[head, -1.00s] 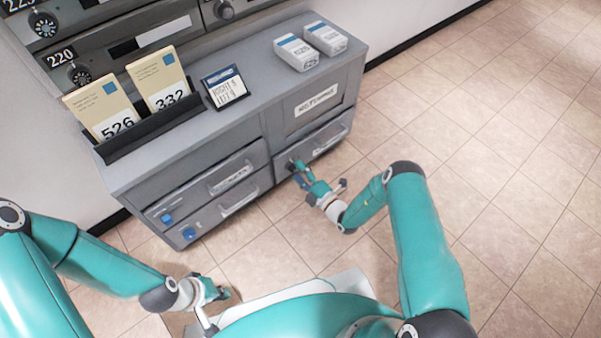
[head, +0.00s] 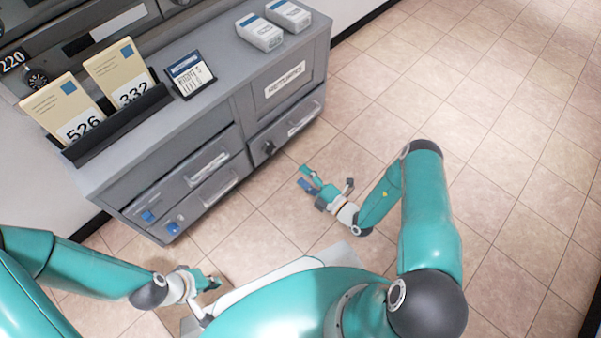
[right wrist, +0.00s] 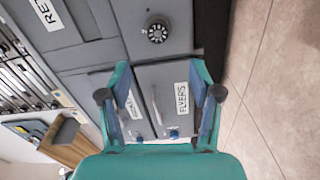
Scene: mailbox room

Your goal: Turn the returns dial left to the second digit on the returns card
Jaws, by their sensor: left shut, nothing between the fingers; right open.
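The returns dial (head: 268,148) is a small dark knob on the cabinet drawer front below the RETURNS label. In the right wrist view the dial (right wrist: 157,30) is round and dark with pale marks, its setting too small to read. The returns card (head: 190,75) stands in a dark holder on the cabinet top; it has handwritten lines whose digits I cannot read surely. My right gripper (head: 308,180) is open and empty, apart from the dial, to its lower right. Its fingers (right wrist: 161,68) frame the view below the dial. My left gripper (head: 213,281) is shut and empty, low near my base.
The grey cabinet (head: 240,105) has labelled drawers, including FLYERS (right wrist: 181,98). Envelopes marked 526 (head: 62,110) and 332 (head: 120,72) stand in a black rack. Two white-and-blue stacks (head: 260,32) lie on top. Tiled floor at right is clear.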

